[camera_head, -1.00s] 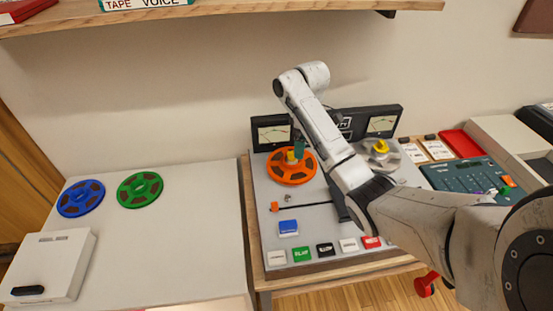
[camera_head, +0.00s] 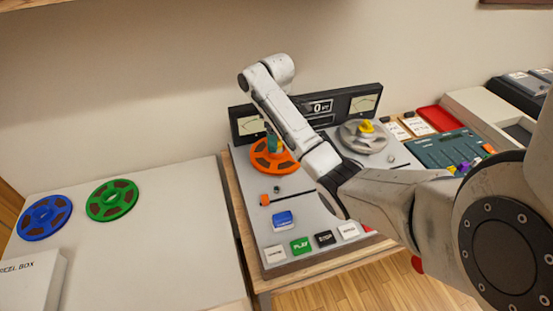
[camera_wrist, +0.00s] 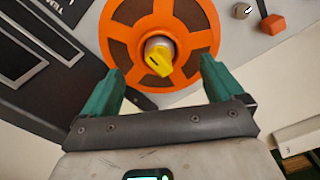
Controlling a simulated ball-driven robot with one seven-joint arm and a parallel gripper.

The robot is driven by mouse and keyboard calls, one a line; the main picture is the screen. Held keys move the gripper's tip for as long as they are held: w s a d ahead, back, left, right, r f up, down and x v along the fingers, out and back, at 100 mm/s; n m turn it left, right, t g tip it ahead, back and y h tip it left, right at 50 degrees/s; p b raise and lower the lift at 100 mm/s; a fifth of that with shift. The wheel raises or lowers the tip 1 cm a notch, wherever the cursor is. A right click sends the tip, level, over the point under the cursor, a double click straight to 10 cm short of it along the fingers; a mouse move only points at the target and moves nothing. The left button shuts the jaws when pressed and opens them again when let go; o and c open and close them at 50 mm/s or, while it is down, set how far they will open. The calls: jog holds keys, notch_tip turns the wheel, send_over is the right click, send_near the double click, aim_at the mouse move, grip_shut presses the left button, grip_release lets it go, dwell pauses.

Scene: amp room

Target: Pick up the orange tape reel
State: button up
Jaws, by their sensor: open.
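The orange tape reel (camera_head: 268,160) sits on the left spindle of the tape machine (camera_head: 330,205), partly hidden by my gripper (camera_head: 273,146) in the head view. In the wrist view the reel (camera_wrist: 194,22) lies face-on beyond my fingers, with a yellow cap (camera_wrist: 157,56) on a silver spindle at its center. My gripper also shows in the wrist view (camera_wrist: 157,80). Its teal fingers are open and spread wide, one on each side of the lower part of the reel. Nothing is held between them. I cannot tell whether a fingertip touches the reel.
A grey reel (camera_head: 354,140) with a yellow cap sits on the machine's right spindle. Meters stand behind both. A green reel (camera_head: 112,200) and a blue reel (camera_head: 45,218) lie on the left table, with a white reel box (camera_head: 30,280) in front. A shelf hangs above.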

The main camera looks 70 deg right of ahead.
notch_tip(320, 180, down, 5)
jog(key=shift+p, duration=0.3)
jog(key=c, duration=1.3)
jog(key=shift+c, duration=0.4)
jog(key=shift+r, duration=0.15)
